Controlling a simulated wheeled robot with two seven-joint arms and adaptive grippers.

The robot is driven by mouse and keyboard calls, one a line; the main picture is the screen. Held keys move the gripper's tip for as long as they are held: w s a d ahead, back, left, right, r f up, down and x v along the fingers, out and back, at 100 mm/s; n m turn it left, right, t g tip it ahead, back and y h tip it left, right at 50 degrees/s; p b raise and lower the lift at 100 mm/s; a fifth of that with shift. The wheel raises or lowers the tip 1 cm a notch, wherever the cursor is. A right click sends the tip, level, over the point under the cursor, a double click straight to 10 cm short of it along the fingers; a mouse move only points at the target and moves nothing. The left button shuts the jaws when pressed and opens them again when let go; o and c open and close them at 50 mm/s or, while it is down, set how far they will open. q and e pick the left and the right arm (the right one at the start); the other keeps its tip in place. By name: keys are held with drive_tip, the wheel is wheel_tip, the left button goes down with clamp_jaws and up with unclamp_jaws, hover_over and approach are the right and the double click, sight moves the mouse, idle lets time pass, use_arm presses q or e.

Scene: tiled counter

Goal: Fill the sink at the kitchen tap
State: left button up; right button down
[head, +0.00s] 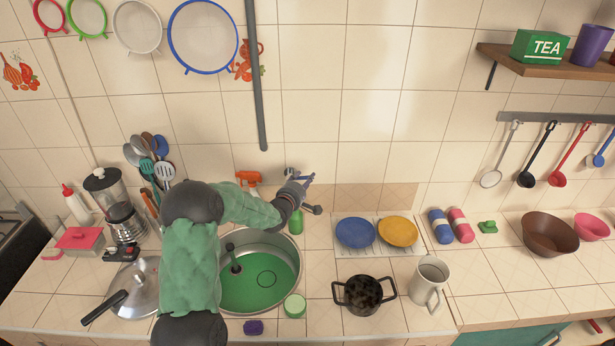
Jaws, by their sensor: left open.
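The round metal sink (296,262) is set in the tiled counter. Its bottom looks green, with a dark ring outline on it, and a dark upright piece (235,262) stands at its left side. I cannot tell whether the green is water or the basin floor. My left arm reaches over the sink's left side to the wall behind. My left gripper (301,181) is open near the wall, behind the sink, where the tap would be largely hidden by it. A grey rounded piece (313,209) shows beside the gripper; contact cannot be told. My right gripper is out of view.
A green bottle (296,222) and an orange spray top (248,179) stand behind the sink. A lidded pan (135,285) is to the left. A black pot (363,294), plates on a rack (375,250) and a pitcher (428,282) are to the right.

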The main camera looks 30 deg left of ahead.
sight(307, 177)
use_arm(q)
drive_tip(key=shift+x, duration=1.55)
drive_tip(key=shift+c, duration=0.3)
clamp_jaws()
